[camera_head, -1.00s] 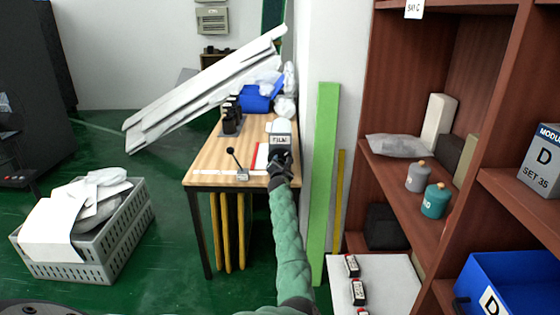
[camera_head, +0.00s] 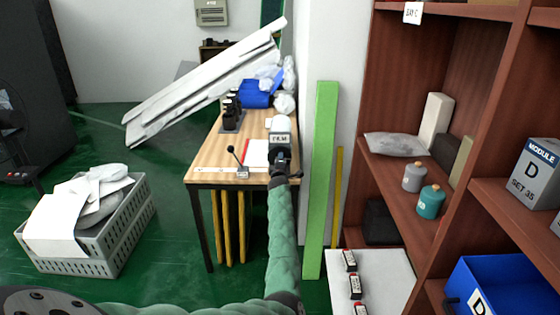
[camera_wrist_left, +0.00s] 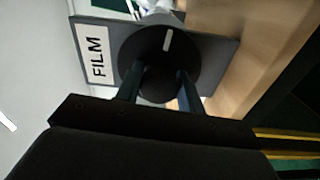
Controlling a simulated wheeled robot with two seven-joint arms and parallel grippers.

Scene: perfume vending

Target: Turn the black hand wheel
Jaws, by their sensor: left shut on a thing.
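The black hand wheel (camera_wrist_left: 150,55) is a round dark disc with a short white mark on the front of a grey unit labelled FILM (camera_wrist_left: 97,55). In the left wrist view the two fingers of my left gripper (camera_wrist_left: 158,85) straddle the lower part of the wheel and are shut on it. In the head view the FILM unit (camera_head: 281,136) stands at the right front of the wooden table, with my left gripper (camera_head: 280,160) against its front. There the gripper mostly hides the wheel. My right gripper is in neither view.
The wooden table (camera_head: 208,158) also carries a small black-knobbed lever (camera_head: 239,163), dark bottles (camera_head: 231,112) and a blue bag (camera_head: 256,98). A green board (camera_head: 320,185) and a brown shelf (camera_head: 385,170) stand to the right. A grey crate (camera_head: 125,235) is on the left floor.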

